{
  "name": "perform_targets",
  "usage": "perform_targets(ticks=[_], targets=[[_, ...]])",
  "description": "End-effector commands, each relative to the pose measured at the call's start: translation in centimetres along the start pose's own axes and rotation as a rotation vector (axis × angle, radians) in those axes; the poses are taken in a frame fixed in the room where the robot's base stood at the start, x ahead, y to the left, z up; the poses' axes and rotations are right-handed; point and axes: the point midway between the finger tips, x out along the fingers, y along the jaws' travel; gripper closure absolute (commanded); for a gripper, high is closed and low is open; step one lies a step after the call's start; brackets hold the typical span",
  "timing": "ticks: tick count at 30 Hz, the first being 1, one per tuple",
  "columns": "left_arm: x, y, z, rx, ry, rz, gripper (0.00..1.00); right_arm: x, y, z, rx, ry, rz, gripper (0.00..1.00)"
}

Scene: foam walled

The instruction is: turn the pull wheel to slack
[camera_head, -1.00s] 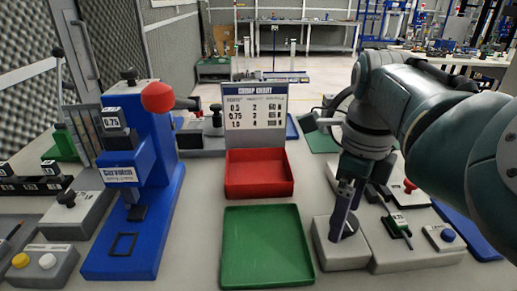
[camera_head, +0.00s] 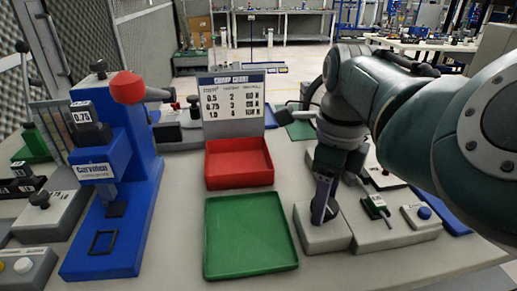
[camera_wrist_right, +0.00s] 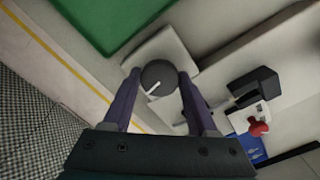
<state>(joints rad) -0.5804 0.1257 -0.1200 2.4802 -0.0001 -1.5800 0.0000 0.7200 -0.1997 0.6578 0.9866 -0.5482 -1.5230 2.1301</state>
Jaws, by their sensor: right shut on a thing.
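The pull wheel (camera_wrist_right: 158,77) is a dark round knob with a white pointer line, on a pale grey block (camera_wrist_right: 170,45) in the right wrist view. In the head view the block (camera_head: 318,240) stands just right of the green tray, and the wheel is mostly hidden by the fingers. My right gripper (camera_head: 324,212) points down at the block. In the wrist view its two purple fingers (camera_wrist_right: 158,88) are on either side of the wheel, shut on it. The white line slants up to the right there. My left gripper is not in view.
A green tray (camera_head: 248,238) and a red tray (camera_head: 238,165) lie left of the block. A blue press (camera_head: 125,170) with a red knob stands further left.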

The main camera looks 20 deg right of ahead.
Motion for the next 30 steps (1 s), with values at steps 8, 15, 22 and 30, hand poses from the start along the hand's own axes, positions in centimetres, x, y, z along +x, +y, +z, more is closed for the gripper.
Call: perform_targets(ticks=[8,15,22,30], targets=[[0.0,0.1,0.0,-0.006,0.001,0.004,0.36,-0.1,0.1,0.0,-0.002,0.0,0.002,0.97],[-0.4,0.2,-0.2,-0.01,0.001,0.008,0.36,-0.2,0.1,0.0,-0.051,0.002,0.002,0.97],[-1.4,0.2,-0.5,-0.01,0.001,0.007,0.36,-0.3,0.1,0.0,-0.193,0.003,0.003,0.97],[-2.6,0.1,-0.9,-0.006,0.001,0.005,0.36,-0.3,0.1,-0.1,-0.442,0.003,0.002,0.97]])
